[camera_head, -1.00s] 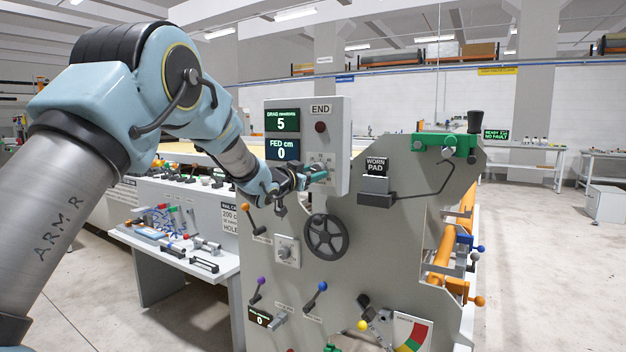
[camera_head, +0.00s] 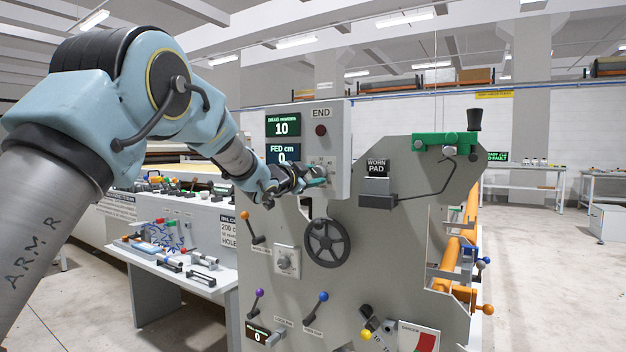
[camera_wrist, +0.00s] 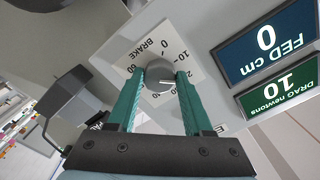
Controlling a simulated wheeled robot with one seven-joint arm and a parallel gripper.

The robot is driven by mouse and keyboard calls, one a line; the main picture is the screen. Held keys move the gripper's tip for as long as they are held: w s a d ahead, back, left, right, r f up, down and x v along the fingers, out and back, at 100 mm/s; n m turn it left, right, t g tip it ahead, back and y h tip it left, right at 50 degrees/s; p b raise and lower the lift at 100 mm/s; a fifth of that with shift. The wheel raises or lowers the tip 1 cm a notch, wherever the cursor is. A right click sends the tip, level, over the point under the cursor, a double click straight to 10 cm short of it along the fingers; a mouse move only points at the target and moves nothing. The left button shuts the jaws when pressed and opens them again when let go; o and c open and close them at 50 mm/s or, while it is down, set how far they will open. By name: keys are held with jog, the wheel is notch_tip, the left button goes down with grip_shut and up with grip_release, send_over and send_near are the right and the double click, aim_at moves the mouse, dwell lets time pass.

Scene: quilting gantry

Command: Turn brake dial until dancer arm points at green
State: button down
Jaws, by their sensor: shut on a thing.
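The brake dial (camera_wrist: 159,76) is a grey round knob on a white scale plate marked BRAKE. My gripper (camera_wrist: 160,78) is shut on the knob, with one teal finger on each side. A white pointer line on the knob points to the right in the wrist view. In the head view my gripper (camera_head: 318,175) hides most of the dial. The drag display (camera_head: 283,126) reads 10 newtons. The dancer gauge (camera_head: 426,341) is cut off by the bottom edge; only some red shows, and neither its green part nor where the dancer arm points can be seen.
The fed display (camera_head: 283,152) reads 0 cm. A black handwheel (camera_head: 327,243) and a second knob (camera_head: 284,262) sit below the dial. A worn pad bracket (camera_head: 377,199) stands out to the right. A side table (camera_head: 165,268) with tools is at left.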

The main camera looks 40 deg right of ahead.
jog(key=shift+c, duration=1.5)
grip_release()
jog(key=b+v, duration=0.2)
jog(key=v, duration=0.9)
